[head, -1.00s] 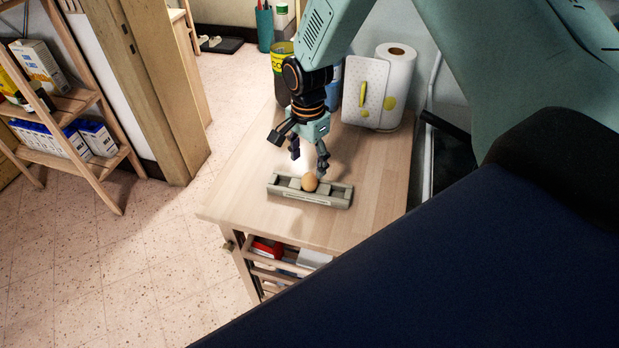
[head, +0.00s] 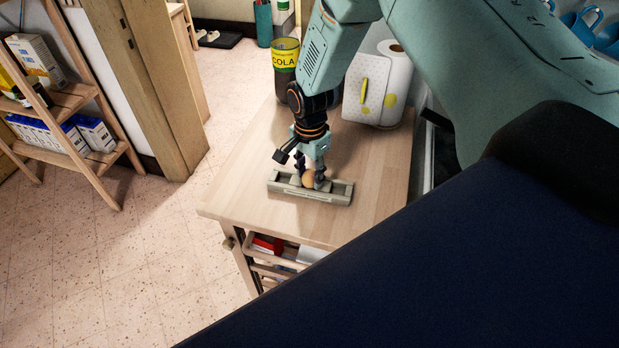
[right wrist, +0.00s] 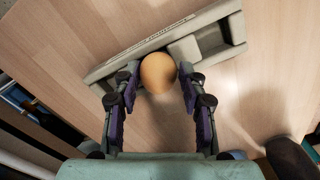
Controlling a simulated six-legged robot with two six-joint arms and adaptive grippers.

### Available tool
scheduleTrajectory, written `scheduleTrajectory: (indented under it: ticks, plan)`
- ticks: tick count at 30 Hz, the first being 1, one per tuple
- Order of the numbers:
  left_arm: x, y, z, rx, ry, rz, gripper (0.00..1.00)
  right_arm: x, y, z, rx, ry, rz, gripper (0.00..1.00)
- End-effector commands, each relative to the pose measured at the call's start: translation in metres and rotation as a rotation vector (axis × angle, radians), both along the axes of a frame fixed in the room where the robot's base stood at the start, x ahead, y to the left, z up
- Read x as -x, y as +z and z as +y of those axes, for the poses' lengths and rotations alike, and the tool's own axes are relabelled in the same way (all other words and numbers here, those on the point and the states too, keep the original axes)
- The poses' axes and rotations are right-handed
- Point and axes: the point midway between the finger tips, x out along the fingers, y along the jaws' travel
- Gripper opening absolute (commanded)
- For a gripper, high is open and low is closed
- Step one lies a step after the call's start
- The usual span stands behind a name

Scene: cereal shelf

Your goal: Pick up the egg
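The brown egg (head: 308,179) sits in a grey holder (head: 340,191) on the wooden counter. My right gripper (head: 310,178) is lowered over the holder, pointing down, with its fingers on either side of the egg. In the right wrist view the egg (right wrist: 158,73) lies between the two fingertips of the right gripper (right wrist: 160,75). The fingers are apart, with a small gap showing beside the egg; whether either finger touches it is hard to tell. The holder (right wrist: 203,45) also shows there, running diagonally. My left gripper is not in view.
Behind my right arm stand a cola container (head: 285,55) and a paper towel roll (head: 397,50) with a spotted white packet (head: 376,90). The counter (head: 245,195) is clear to the left of the holder. A wooden shelf (head: 75,120) with boxes stands at far left.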

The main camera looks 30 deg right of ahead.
Motion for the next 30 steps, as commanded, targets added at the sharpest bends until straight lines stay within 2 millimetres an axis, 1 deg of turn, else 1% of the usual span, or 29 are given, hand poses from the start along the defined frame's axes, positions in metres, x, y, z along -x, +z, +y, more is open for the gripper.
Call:
scheduleTrajectory:
  ticks: [1,2,11,17,19,23,30]
  plan:
    - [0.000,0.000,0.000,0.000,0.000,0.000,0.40,0.000,0.000,0.000,0.000,0.000,0.000,0.35]
    - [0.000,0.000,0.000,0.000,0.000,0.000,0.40,0.000,0.000,0.000,0.000,0.000,-0.001,0.32]
    - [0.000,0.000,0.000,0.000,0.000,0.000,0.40,0.000,0.000,0.000,0.000,0.000,-0.001,0.07]
    - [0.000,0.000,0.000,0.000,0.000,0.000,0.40,0.000,0.001,0.000,0.000,0.000,-0.002,0.06]
    - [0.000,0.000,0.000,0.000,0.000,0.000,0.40,-0.001,0.004,0.000,-0.001,-0.001,-0.003,0.06]
    - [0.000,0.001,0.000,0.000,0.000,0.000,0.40,-0.002,0.020,0.000,-0.001,-0.001,-0.005,0.06]
    - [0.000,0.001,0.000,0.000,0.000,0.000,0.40,-0.002,0.068,0.000,-0.001,-0.001,-0.005,0.06]
